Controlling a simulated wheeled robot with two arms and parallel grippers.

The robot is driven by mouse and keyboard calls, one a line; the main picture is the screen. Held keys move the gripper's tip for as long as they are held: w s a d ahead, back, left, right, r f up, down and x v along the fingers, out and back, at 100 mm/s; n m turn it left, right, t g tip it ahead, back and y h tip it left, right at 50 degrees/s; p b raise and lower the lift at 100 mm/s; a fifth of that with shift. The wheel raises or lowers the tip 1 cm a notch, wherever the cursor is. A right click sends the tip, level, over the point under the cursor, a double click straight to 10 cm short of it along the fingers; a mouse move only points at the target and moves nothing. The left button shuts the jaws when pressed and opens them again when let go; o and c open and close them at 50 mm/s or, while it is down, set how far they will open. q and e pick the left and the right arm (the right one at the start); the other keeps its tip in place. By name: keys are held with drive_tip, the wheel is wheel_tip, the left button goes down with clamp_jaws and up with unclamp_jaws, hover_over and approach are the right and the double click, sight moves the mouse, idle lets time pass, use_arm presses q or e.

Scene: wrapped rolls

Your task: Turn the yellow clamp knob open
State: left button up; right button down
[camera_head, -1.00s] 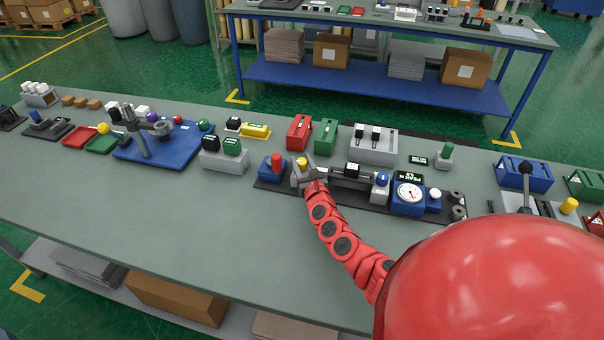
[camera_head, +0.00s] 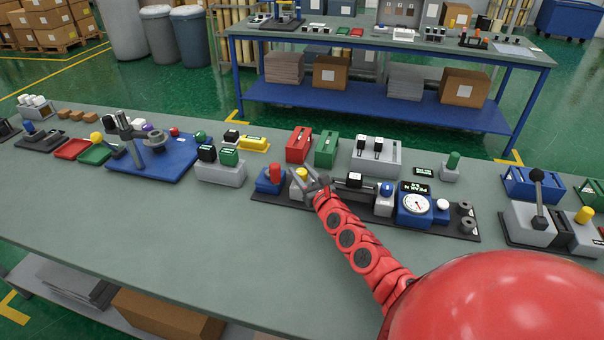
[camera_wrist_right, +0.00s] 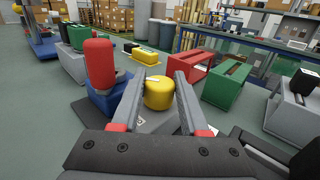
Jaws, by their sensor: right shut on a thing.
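The yellow clamp knob (camera_head: 301,174) is a short round cap on a grey block at the left part of a dark fixture plate (camera_head: 463,234) on the workbench. My right gripper (camera_head: 307,181) reaches it from the front right. In the right wrist view the yellow knob (camera_wrist_right: 159,96) sits between the two grey fingers of my right gripper (camera_wrist_right: 160,78), which is shut on it. The knob's lower part and the block are partly hidden by the fingers. My left gripper is not in view.
A red knob on a blue block (camera_head: 270,182) stands close left of the clamp. A blue gauge box (camera_head: 414,204) and a grey-and-blue post (camera_head: 384,203) stand to the right. Red (camera_head: 299,145) and green (camera_head: 326,150) boxes stand behind. The bench front is clear.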

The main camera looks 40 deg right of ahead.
drive_tip(key=c, duration=0.8)
unclamp_jaws()
drive_tip(key=shift+o, duration=0.6)
drive_tip(key=shift+w+d+f, duration=0.1)
drive_tip(key=shift+f, duration=0.05)
drive_tip(key=shift+s+p, duration=0.3)
drive_tip(key=shift+s, duration=0.05)
drive_tip(key=s+p, duration=0.1)
drive_tip(key=s, duration=0.1)
drive_tip(key=s+p, duration=0.1)
drive_tip(key=s, duration=0.2)
drive_tip(key=s+a, duration=0.1)
drive_tip(key=s, duration=0.2)
drive_tip(key=shift+s+a+p, duration=0.1)
drive_tip(key=shift+p, duration=0.3)
drive_tip(key=s, duration=0.4)
drive_tip(key=s+b, duration=0.1)
drive_tip(key=s, duration=0.1)
drive_tip(key=shift+s+a, duration=0.3)
drive_tip(key=shift+a, duration=0.05)
drive_tip(key=shift+s+a, duration=0.25)
drive_tip(key=shift+s, duration=0.65)
